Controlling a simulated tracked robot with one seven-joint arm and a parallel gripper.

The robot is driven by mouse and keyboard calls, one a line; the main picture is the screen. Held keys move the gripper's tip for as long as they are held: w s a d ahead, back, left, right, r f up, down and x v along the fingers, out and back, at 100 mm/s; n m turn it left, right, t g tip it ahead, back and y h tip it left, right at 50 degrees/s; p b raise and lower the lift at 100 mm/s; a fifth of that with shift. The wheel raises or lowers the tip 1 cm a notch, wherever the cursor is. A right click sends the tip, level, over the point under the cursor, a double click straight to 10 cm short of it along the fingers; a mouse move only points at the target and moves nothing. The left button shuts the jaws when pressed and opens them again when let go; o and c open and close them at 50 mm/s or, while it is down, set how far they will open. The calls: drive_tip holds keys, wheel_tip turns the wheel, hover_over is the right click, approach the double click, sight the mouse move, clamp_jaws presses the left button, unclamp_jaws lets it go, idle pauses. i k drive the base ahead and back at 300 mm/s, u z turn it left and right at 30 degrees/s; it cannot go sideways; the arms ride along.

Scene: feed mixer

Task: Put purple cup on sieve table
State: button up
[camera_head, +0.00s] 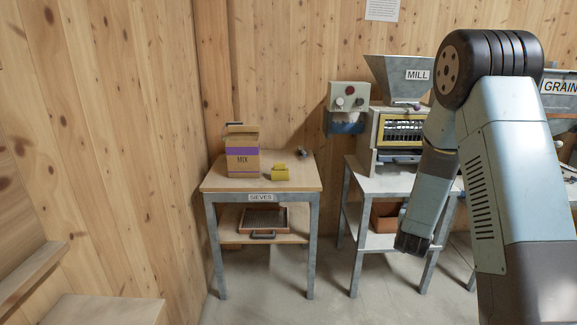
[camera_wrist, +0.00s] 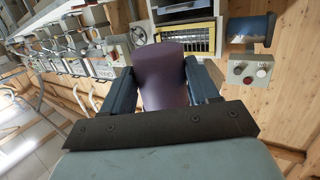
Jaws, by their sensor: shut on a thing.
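The purple cup (camera_wrist: 162,78) is between my gripper's two fingers (camera_wrist: 158,92) in the wrist view, and the gripper is shut on it. In the head view the gripper end of my arm hangs low in front of the mill's stand, and the cup cannot be made out there. The sieve table (camera_head: 214,184), labelled SIEVES, stands to the left of the arm, apart from it. On its top are a box marked MIX (camera_head: 243,160) with a purple band, a yellow object (camera_head: 280,172) and a small grey object (camera_head: 303,153).
A framed sieve (camera_head: 265,221) lies on the table's lower shelf. The mill (camera_head: 405,75) stands on a metal table to the right, with a control box (camera_head: 348,97) on the wall beside it. The front part of the sieve table top is bare. Wooden ledges are at lower left.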

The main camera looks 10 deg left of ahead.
sight(301, 176)
drive_tip(key=z, duration=0.1)
drive_tip(key=i, duration=1.65)
drive_tip(key=u, duration=0.05)
